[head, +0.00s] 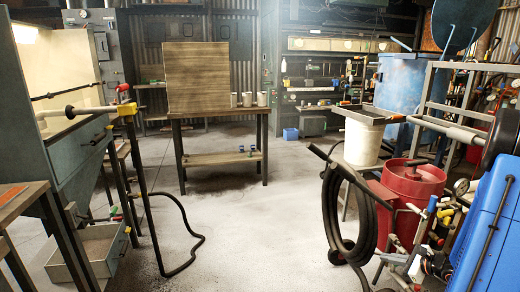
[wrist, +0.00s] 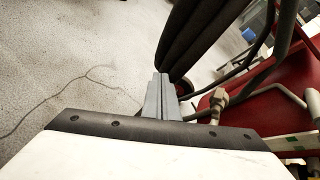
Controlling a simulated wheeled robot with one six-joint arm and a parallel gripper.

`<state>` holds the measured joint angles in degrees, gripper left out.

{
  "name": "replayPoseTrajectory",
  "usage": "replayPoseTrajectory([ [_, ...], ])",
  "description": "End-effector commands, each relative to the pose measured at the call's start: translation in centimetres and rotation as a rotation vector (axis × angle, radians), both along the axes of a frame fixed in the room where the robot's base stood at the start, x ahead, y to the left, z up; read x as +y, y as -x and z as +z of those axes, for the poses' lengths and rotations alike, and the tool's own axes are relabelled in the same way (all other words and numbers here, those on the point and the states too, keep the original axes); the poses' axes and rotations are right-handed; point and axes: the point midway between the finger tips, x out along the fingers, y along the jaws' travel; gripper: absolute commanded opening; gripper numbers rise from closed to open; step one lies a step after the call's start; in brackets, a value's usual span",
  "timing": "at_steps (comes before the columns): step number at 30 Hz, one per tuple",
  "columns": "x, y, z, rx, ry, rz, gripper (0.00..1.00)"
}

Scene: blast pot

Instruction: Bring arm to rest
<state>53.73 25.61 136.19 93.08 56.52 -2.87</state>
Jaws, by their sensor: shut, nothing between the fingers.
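My gripper (wrist: 160,78) shows in the wrist view, with its two grey fingers together and nothing between them. It points away from the camera toward the floor (wrist: 60,75) and a thick black hose (wrist: 195,35). A red metal surface (wrist: 250,108) with a brass-coloured fitting (wrist: 219,100) lies just right of the fingers. I cannot tell whether the fingers touch the hose. In the head view I cannot clearly make out my gripper among the clutter at the lower right.
In the head view, a red pot (head: 412,185) and coiled black hose (head: 335,205) stand at the right, near a blue case (head: 490,235). A blasting cabinet (head: 75,150) is at the left, a wooden-topped table (head: 220,113) behind. The middle floor (head: 250,220) is clear.

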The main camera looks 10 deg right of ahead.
Motion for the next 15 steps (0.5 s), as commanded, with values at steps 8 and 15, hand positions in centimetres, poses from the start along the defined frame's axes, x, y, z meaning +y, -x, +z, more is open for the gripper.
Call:
replayPoseTrajectory([
  [8, 10.6, -0.1, 6.9, -0.029, 0.180, 0.357, 0.00],
  [15, 18.5, 2.3, 11.2, -0.048, 0.347, 0.646, 0.00],
])
